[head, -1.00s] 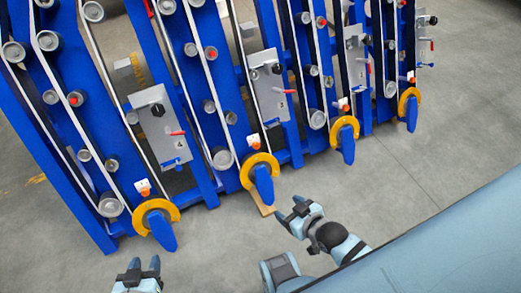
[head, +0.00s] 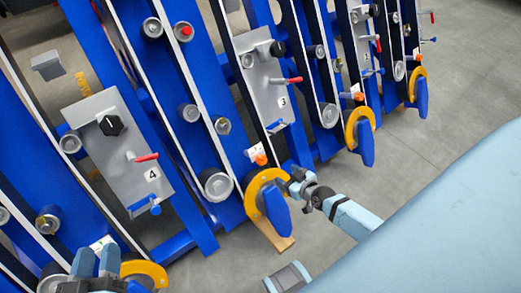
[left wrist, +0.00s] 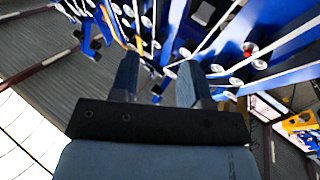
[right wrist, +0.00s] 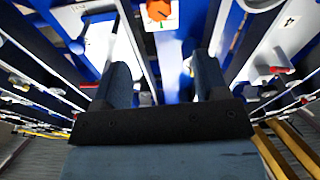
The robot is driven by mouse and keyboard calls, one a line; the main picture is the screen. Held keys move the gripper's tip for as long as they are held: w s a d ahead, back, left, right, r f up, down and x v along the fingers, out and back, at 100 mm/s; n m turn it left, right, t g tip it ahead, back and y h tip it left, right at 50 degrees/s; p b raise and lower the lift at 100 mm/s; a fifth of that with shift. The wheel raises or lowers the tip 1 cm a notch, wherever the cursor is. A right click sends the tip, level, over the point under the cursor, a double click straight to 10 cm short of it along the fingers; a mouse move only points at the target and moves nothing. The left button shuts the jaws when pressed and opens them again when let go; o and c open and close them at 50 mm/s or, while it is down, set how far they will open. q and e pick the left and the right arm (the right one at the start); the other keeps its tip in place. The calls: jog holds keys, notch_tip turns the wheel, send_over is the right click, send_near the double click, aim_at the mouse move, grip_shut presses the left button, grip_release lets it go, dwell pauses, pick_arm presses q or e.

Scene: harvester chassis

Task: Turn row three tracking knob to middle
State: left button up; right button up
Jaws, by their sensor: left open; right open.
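The row three panel (head: 255,75), a grey plate marked 3, carries a black knob (head: 277,48) and a red lever (head: 286,80). Below it, an orange knob (head: 260,158) sits on a small white plate above a yellow ring; I cannot tell which is the tracking knob. My right gripper (head: 294,184) is open and empty, right of and below that orange knob. The right wrist view shows an orange knob (right wrist: 160,12) on a white plate, beyond the fingertips. My left gripper (head: 97,262) is open and empty at the bottom left, below the row four panel (head: 118,150).
A yellow ring (head: 250,192) with a blue handle (head: 276,214) stands close to my right gripper. Another yellow ring (head: 150,270) is beside my left gripper. Blue frames with rollers and white belts fill the left and middle. Grey floor (head: 440,120) is clear at the right.

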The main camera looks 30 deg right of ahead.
jog(key=b, duration=0.3)
send_near(263, 160)
jog(key=w+f, duration=0.1)
jog(key=w, duration=0.1)
jog(key=b+x, duration=0.1)
jog(key=x, duration=0.5)
jog(key=shift+f+b, duration=0.1)
jog(key=shift+b, duration=0.25)
jog(key=shift+w+a+f, duration=0.1)
jog(key=shift+w+f, duration=0.05)
jog(key=shift+w, duration=0.35)
pick_arm(q)
jog(key=shift+d+h, duration=0.8)
jog(key=shift+d, duration=0.05)
pick_arm(e)
jog(key=c, duration=0.9)
jog(key=shift+c, duration=0.2)
pick_arm(q)
jog(key=shift+r, duration=0.15)
